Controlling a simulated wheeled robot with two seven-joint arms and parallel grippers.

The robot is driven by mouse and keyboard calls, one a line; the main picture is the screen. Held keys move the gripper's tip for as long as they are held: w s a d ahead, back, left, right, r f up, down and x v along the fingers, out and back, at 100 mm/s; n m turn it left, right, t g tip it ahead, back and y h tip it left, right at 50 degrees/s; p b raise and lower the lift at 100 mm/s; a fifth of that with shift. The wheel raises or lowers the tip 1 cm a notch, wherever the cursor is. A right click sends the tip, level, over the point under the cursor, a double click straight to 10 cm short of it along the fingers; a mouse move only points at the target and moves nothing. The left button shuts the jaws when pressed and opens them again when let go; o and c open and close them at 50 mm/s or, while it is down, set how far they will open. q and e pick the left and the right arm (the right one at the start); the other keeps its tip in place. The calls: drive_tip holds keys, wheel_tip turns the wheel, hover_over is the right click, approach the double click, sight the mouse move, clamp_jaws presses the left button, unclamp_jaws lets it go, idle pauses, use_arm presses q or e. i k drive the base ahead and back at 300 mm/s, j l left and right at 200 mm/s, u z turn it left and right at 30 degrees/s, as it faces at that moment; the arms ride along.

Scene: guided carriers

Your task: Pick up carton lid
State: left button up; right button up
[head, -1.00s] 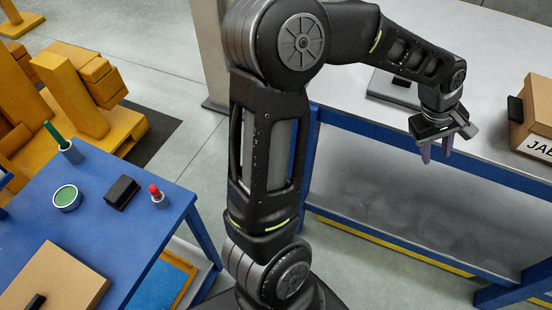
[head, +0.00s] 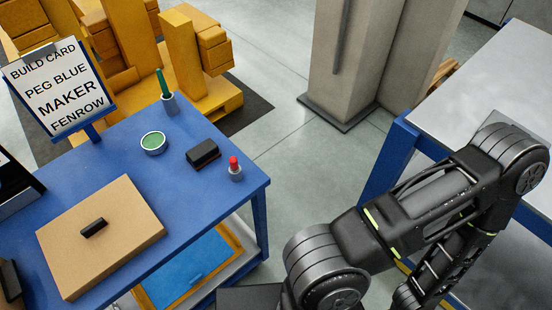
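The carton lid (head: 132,242) is a flat tan board with a small black handle (head: 94,227) on top. It lies on the blue table (head: 215,195) at the left of the head view, near the table's front. One of my arms reaches across the lower right, well apart from the lid. Neither gripper shows in the head view, so I cannot see whether they are open or shut.
A sign (head: 60,90) reads "BUILD CARD PEG BLUE MAKER FENROW". A green pot (head: 153,143), green marker in a holder (head: 167,100), black block (head: 202,153) and red-topped item (head: 235,170) stand behind the lid. A pillar (head: 350,60) and grey-topped bench (head: 480,90) are at right.

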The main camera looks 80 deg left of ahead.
sight(95, 237)
drive_tip(key=u, duration=5.4)
drive_tip(key=k+l, duration=0.2)
drive_tip(key=l, duration=0.2)
drive_tip(key=k+l, duration=0.15)
drive_tip(key=l, duration=0.25)
drive_tip(key=k+l, duration=0.2)
drive_tip(key=l, duration=0.2)
